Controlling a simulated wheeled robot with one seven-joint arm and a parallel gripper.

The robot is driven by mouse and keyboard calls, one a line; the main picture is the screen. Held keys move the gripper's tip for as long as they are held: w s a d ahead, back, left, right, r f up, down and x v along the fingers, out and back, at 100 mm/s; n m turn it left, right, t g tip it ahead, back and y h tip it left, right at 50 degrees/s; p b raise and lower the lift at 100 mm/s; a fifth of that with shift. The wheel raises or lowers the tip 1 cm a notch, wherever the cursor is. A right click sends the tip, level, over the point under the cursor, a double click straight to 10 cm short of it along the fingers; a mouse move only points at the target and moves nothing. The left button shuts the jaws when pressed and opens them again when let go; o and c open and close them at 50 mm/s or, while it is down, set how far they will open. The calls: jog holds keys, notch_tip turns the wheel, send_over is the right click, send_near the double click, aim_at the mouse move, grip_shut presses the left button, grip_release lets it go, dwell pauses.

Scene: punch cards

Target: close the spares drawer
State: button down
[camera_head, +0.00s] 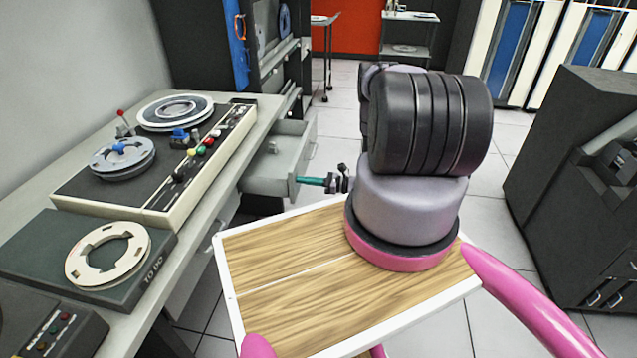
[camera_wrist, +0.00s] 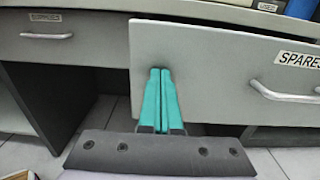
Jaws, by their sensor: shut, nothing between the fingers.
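The spares drawer (camera_head: 306,142) is pulled out from under the desk in the head view. Its grey front (camera_wrist: 205,65) fills the right of the wrist view, with a SPARES label (camera_wrist: 297,60) and a metal handle (camera_wrist: 285,94). My gripper (camera_head: 299,180) has teal fingers pointing at the drawer front. In the wrist view my gripper (camera_wrist: 160,69) is shut and empty, in front of the panel's left part, left of the handle. The fingertips are at or very close to the panel; I cannot tell if they touch.
A second drawer (camera_wrist: 60,38), with a handle and an unreadable label, is left of the spares drawer and set farther back. The desk (camera_head: 235,152) holds a tape machine (camera_head: 165,165) and a reel (camera_head: 107,253). A dark cabinet (camera_head: 575,180) stands right. Tiled floor lies between.

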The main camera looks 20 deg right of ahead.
jog(key=x, duration=2)
jog(key=shift+w+a+r, duration=0.1)
jog(key=shift+w+a, duration=0.15)
jog(key=shift+a, duration=0.1)
jog(key=shift+a+r, duration=0.1)
